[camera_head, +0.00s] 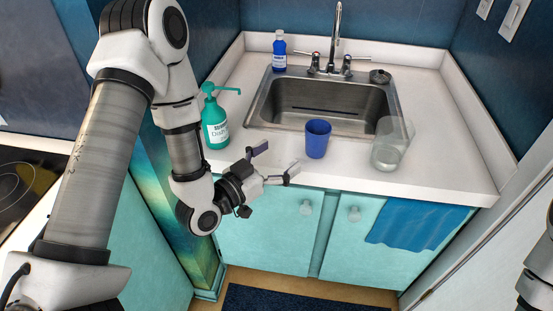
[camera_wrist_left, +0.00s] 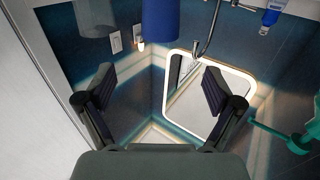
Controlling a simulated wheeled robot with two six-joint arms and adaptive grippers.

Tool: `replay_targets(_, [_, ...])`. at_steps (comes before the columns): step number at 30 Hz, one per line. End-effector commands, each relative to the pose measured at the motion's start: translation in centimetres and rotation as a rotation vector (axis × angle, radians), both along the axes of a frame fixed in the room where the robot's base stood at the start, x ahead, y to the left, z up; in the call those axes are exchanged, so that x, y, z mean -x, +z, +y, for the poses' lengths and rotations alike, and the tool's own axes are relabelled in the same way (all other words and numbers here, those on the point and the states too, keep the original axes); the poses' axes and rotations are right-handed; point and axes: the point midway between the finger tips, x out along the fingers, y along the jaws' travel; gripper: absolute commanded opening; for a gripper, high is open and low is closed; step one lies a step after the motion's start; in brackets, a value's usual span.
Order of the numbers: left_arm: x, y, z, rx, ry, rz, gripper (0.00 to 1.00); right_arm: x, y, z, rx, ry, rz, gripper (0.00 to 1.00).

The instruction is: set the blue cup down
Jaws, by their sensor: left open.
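The blue cup (camera_head: 317,139) stands upright on the white counter (camera_head: 445,172), just in front of the sink. My left gripper (camera_head: 277,160) is open and empty at the counter's front edge, to the left of the cup and apart from it. In the left wrist view, which looks upside down, the gripper's two fingers (camera_wrist_left: 158,92) are spread with nothing between them. The cup (camera_wrist_left: 161,20) shows there at the top edge, partly cut off. My right gripper is not in view; only a bit of my right arm shows at the right edge.
A teal soap dispenser (camera_head: 215,128) stands left of the cup, close to my left arm. A clear glass (camera_head: 388,155) stands to its right. The steel sink (camera_head: 325,98) lies behind, with a blue bottle (camera_head: 279,52) at its back left. The right end of the counter is clear.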

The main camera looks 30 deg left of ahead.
Motion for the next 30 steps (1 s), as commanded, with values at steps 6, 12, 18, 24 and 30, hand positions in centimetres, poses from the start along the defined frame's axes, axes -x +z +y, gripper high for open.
replay_targets(6, [0.8,-0.2,0.2,-0.002,-0.001,0.007,0.92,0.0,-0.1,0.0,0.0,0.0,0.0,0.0])
replay_targets(12, [3.2,-10.8,-0.5,-0.084,0.0,0.404,0.92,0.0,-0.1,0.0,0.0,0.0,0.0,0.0])
replay_targets(18, [16.0,-26.3,1.3,-0.19,0.138,1.178,0.92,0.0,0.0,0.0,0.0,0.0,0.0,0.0])
replay_targets(24, [24.9,-30.0,2.6,-0.226,0.282,1.556,0.92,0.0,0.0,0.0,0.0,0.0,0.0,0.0])
replay_targets(30, [25.1,-30.0,2.7,-0.225,0.289,1.568,0.92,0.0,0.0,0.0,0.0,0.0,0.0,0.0])
